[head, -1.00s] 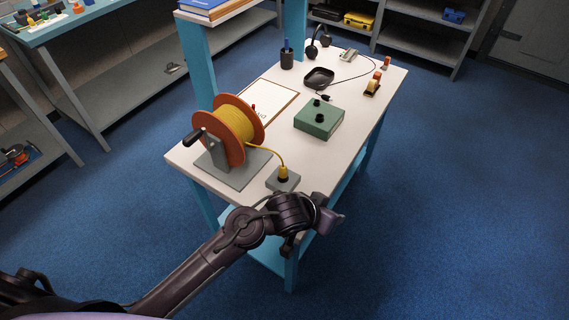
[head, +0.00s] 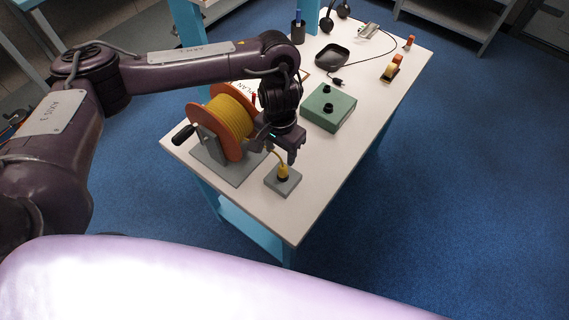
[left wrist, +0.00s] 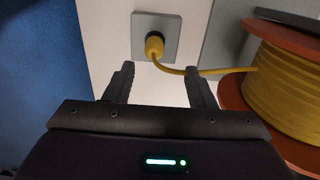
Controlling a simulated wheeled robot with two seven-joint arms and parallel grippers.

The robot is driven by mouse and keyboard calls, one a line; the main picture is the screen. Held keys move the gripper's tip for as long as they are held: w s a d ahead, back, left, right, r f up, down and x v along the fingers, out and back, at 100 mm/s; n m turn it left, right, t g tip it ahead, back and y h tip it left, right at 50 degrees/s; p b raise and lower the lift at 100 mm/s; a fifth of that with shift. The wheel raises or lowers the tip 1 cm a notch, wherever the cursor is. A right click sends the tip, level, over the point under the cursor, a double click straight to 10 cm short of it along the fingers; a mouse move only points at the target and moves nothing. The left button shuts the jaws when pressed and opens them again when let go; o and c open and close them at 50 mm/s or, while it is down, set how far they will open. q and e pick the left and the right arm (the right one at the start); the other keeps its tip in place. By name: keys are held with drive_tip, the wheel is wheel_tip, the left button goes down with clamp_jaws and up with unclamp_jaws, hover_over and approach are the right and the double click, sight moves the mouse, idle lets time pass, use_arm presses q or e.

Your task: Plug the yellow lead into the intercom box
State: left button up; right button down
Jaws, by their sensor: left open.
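The yellow lead's plug (head: 283,172) stands in a small grey socket block (head: 287,184) near the table's front corner. Its cable runs to the yellow coil (head: 229,120) on an orange reel. The green box (head: 341,118), which looks like the intercom box, has black round parts on top and sits behind and right of the reel. My left gripper (head: 286,153) is open and points down above the plug. In the left wrist view, the plug (left wrist: 154,45) shows ahead of the open fingers (left wrist: 159,82), not between them. My right gripper is not in view.
The reel stands on a grey base (head: 236,172) close to my left gripper. Behind are a black tray (head: 333,54), a tape dispenser (head: 390,71) and a pen cup (head: 297,31). A black cord lies near the tray. The table's right front is clear.

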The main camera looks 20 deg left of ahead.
sight(283, 167)
use_arm(q)
drive_tip(key=f, duration=0.2)
drive_tip(key=f+b, duration=0.1)
drive_tip(key=f, duration=0.3)
drive_tip(key=shift+s+d+b, duration=0.3)
drive_tip(key=shift+d, duration=0.05)
drive_tip(key=shift+f, duration=0.5)
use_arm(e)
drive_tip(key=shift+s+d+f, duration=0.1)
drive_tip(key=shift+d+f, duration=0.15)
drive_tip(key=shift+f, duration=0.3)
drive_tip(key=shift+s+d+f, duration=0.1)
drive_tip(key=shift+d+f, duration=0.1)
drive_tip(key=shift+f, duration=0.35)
use_arm(q)
drive_tip(key=c, duration=1.1)
